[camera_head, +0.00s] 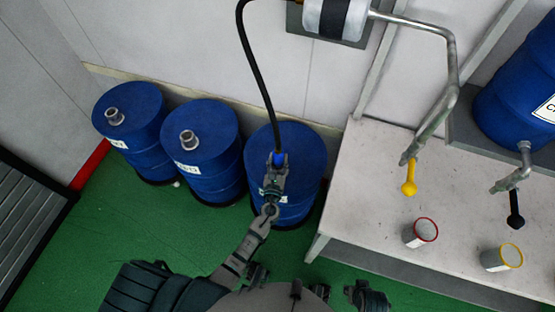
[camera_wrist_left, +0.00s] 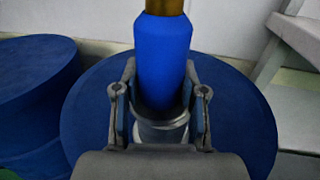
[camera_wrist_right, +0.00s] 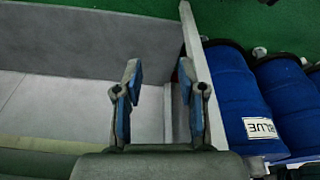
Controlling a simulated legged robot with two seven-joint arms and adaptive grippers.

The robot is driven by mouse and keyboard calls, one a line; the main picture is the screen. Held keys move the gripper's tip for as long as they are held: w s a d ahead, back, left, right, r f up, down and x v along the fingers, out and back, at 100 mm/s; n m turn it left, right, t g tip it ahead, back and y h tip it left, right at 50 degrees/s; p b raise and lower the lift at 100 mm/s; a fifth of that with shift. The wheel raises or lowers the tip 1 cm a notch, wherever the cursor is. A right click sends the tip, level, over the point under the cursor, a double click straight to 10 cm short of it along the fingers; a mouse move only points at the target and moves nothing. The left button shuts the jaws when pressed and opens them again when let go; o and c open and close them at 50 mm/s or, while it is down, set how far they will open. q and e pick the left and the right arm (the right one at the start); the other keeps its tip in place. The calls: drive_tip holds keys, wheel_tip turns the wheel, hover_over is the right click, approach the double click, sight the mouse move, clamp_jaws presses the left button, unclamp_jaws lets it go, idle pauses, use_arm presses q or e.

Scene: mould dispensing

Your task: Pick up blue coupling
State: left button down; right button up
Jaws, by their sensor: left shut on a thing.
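The blue coupling (camera_wrist_left: 163,62) is a bright blue sleeve on the end of a black hose (camera_head: 259,75), with a brass-coloured piece above it. My left gripper (camera_head: 277,165) is shut on the coupling, one finger on each side in the left wrist view. A grey metal neck (camera_wrist_left: 160,132) shows just below the coupling; whether the two are joined cannot be told. My right gripper (camera_wrist_right: 162,85) is open and empty in the right wrist view.
Two more blue drums (camera_head: 206,135) (camera_head: 128,108) stand to the left along the wall. A white table (camera_head: 370,190) at right holds a red-rimmed cup (camera_head: 420,232), a yellow-rimmed cup (camera_head: 502,257) and metal pipes with yellow and black handles. Green floor (camera_head: 140,220) is clear at left.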

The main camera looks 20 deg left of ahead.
sight(280, 149)
use_arm(q)
drive_tip(key=r+p, duration=0.2)
drive_tip(key=r, duration=0.1)
drive_tip(key=r+p, duration=0.1)
drive_tip(key=r, duration=0.1)
drive_tip(key=shift+d+r, duration=0.1)
drive_tip(key=shift+d, duration=0.2)
wheel_tip(280, 149, up, 4)
drive_tip(key=p, duration=0.3)
drive_tip(key=shift+r, duration=0.25)
drive_tip(key=shift+d+r, duration=0.1)
drive_tip(key=shift+d, duration=0.05)
use_arm(e)
drive_tip(key=s+f, duration=0.1)
drive_tip(key=f, duration=0.7)
drive_tip(key=s+f, duration=0.2)
drive_tip(key=f, duration=0.7)
drive_tip(key=shift+s+d+g, duration=0.3)
drive_tip(key=shift+d, duration=0.15)
use_arm(q)
drive_tip(key=shift+a, duration=0.2)
